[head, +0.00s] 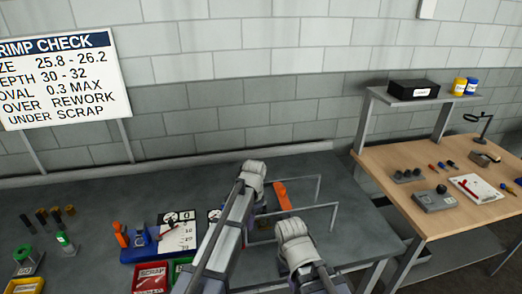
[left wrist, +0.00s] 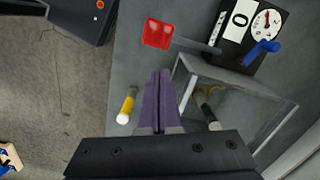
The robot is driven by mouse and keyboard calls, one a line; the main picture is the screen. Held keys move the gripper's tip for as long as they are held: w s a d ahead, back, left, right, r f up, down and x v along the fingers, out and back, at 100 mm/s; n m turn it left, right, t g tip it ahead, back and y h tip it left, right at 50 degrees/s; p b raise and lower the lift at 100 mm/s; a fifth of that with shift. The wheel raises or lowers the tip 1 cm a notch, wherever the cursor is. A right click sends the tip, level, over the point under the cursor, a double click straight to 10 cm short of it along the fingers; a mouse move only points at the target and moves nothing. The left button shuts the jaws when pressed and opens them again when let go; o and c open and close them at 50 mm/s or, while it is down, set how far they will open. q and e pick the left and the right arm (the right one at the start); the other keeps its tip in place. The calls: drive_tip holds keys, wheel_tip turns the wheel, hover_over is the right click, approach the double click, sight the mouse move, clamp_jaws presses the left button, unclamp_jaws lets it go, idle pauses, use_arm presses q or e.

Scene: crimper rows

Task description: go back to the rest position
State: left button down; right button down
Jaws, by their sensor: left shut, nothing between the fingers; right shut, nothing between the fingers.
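My left arm reaches up the middle of the head view, with my left gripper (head: 253,172) over the grey bench (head: 330,235). The left wrist view shows its purple fingers (left wrist: 158,100) pressed together, with nothing between them. My right gripper (head: 294,238) is to the right and nearer in the head view, also shut and empty; its fingertips are largely hidden by its own body.
Thin metal frames (head: 318,190) stand close by. A dial gauge (left wrist: 266,20) with a blue lever and a red block (left wrist: 158,33) show in the left wrist view. Red SCRAP bin (head: 152,277) sits left. A wooden table (head: 440,205) stands right.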

use_arm(q)
drive_tip(key=s+d+f+n+b, duration=0.1)
drive_tip(key=s+f+n+b, duration=0.2)
drive_tip(key=s, duration=0.7)
drive_tip(key=s+d+f+n+b, duration=0.1)
drive_tip(key=s+f+n+b, duration=0.2)
drive_tip(key=s, duration=0.8)
wheel_tip(320, 180, down, 2)
drive_tip(key=shift+s+d+f+n+t+b, duration=0.1)
drive_tip(key=shift+s+d+n+t+b, duration=0.25)
drive_tip(key=shift+b, duration=0.65)
